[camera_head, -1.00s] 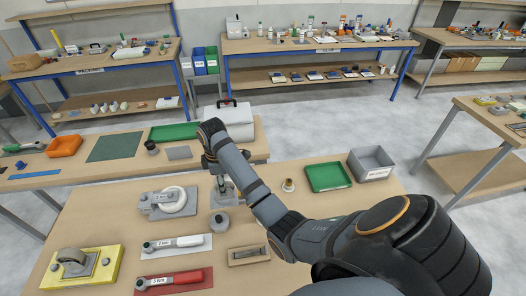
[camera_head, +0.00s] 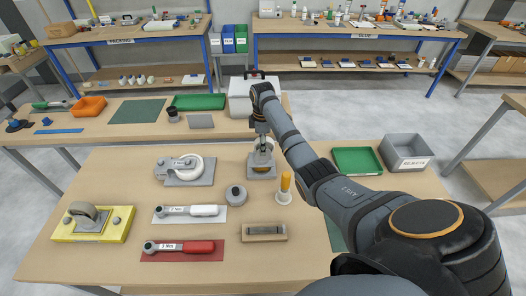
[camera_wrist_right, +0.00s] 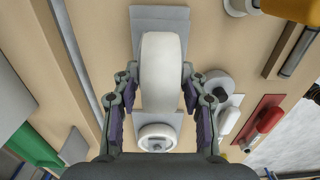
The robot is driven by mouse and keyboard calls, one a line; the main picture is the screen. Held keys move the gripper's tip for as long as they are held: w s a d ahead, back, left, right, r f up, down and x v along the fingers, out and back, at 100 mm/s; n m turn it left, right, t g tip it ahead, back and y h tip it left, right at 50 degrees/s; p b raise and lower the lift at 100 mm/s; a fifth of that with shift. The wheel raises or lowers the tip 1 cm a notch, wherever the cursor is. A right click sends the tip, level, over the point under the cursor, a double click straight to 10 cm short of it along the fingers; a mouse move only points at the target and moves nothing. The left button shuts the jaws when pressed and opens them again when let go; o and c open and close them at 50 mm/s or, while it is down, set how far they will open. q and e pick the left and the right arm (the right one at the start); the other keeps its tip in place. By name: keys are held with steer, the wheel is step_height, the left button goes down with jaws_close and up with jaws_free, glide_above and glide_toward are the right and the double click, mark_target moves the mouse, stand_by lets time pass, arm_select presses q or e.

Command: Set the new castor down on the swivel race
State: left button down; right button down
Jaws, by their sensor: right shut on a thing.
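My right gripper (camera_head: 262,140) points down over the middle of the bench. It is shut on the new castor, whose pale wheel (camera_wrist_right: 163,72) stands between the two fingers in the wrist view. The castor also shows in the head view (camera_head: 262,158), directly above a grey plate (camera_head: 262,173), apparently the swivel race's base. The race itself is hidden under the castor, and I cannot tell whether the two touch. My left gripper is not in view.
Left of it lies a grey bracket with a white wheel (camera_head: 187,166). A grey round part (camera_head: 236,194), an orange-handled tool (camera_head: 285,184), white (camera_head: 195,212) and red (camera_head: 185,247) wrenches and a wooden block (camera_head: 264,233) stand nearer. A green tray (camera_head: 357,160) is at right.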

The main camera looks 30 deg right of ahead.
steer(key=shift+w+d+f, duration=0.1)
steer(key=shift+d+f, duration=0.05)
steer(key=shift+d, duration=0.05)
step_height(320, 180, down, 2)
steer(key=shift+a+f+p, duration=0.1)
steer(key=shift+f+p, duration=0.1)
steer(key=shift+p, duration=0.4)
steer(key=shift+f, duration=0.35)
steer(key=shift+f, duration=0.1)
steer(key=c, duration=0.7)
jaws_free()
steer(key=shift+c, duration=0.2)
